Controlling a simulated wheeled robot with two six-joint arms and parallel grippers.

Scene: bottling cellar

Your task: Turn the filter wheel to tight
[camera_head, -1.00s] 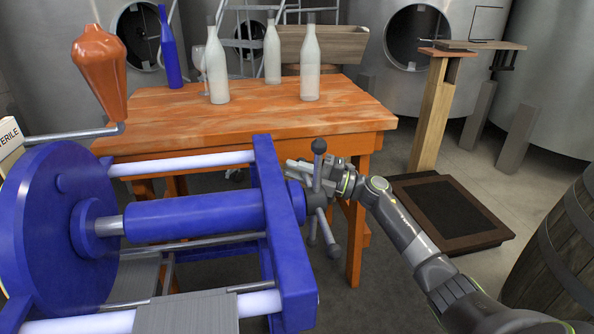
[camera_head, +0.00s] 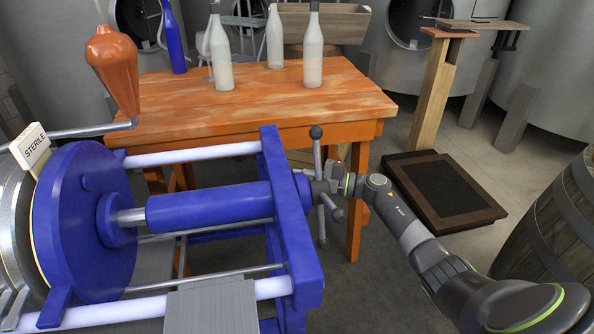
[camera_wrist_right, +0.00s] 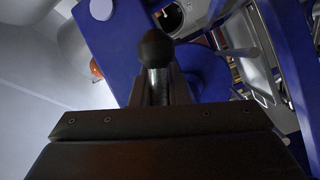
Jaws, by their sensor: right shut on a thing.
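The filter wheel is a small dark hub with spokes ending in ball knobs (camera_head: 315,132), on the right end of the blue filter press (camera_head: 208,207). My right gripper (camera_head: 328,183) is at the wheel, just right of the blue end plate. In the right wrist view, my right gripper (camera_wrist_right: 160,92) is shut on one metal spoke, whose black ball (camera_wrist_right: 156,48) stands out beyond the fingers. The gripper partly hides the hub. The tight mark cannot be made out. My left gripper is not in view.
An orange table (camera_head: 225,110) with several bottles stands behind the press. A barrel (camera_head: 560,230) stands at right; a dark floor platform (camera_head: 443,190) lies behind my right arm.

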